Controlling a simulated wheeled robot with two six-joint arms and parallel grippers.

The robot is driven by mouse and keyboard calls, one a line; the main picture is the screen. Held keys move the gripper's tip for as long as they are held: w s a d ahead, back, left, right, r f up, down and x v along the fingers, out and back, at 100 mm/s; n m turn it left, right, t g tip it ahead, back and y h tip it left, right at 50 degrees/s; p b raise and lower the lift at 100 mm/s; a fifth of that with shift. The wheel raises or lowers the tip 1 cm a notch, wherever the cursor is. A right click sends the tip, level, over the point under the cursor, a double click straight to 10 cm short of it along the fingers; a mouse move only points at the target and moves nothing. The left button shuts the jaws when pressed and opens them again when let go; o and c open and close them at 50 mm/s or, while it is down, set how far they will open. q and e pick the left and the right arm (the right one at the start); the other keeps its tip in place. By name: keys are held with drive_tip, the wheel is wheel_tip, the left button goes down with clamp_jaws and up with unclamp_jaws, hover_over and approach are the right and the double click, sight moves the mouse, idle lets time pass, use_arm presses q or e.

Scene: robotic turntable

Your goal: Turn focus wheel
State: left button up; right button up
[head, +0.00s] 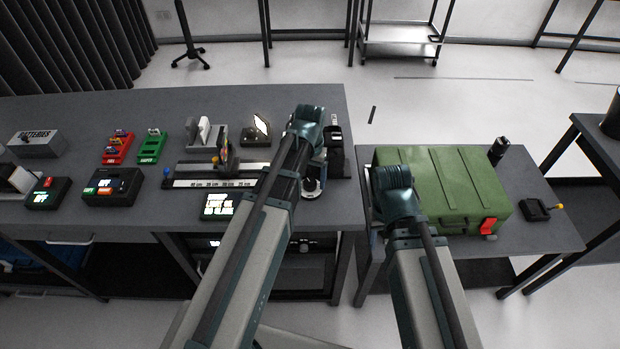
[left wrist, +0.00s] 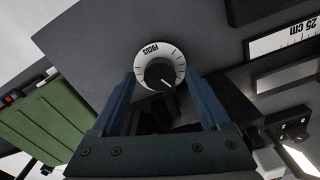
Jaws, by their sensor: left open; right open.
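The focus wheel is a round black knob (left wrist: 161,74) with a white pointer line, set in a white dial (left wrist: 147,52) marked FOCUS. In the left wrist view it sits between the two fingers of my open left gripper (left wrist: 163,88), nearer the ends of the fingers. I cannot tell whether either finger touches it. In the head view the white dial (head: 312,186) shows beside my left arm near the right end of the long table, partly covered. My right arm reaches over the left side of the green case; its gripper fingers are hidden.
A ruler rail (head: 218,183) with centimetre marks lies left of the dial. A lit screen (head: 218,206) stands in front of it. A green case (head: 455,185) with a red latch fills much of the right table. A gap separates the two tables.

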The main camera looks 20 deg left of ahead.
sight(310, 182)
use_arm(q)
wheel_tip(310, 182, up, 14)
drive_tip(key=p, duration=1.3)
drive_tip(key=shift+f, duration=0.25)
drive_tip(key=s+d+f+m+b, duration=0.1)
drive_tip(key=s+d+f+b, duration=0.1)
drive_tip(key=s+d, duration=0.3)
drive_tip(key=s+d+f+m+y+b, duration=0.1)
drive_tip(key=s+d+f+m+b, duration=0.1)
drive_tip(key=s+d, duration=0.3)
drive_tip(key=s, duration=0.4)
drive_tip(key=shift+s+d+f, duration=0.15)
drive_tip(key=shift+s+d, duration=0.2)
drive_tip(key=shift+s, duration=0.05)
idle(0.6)
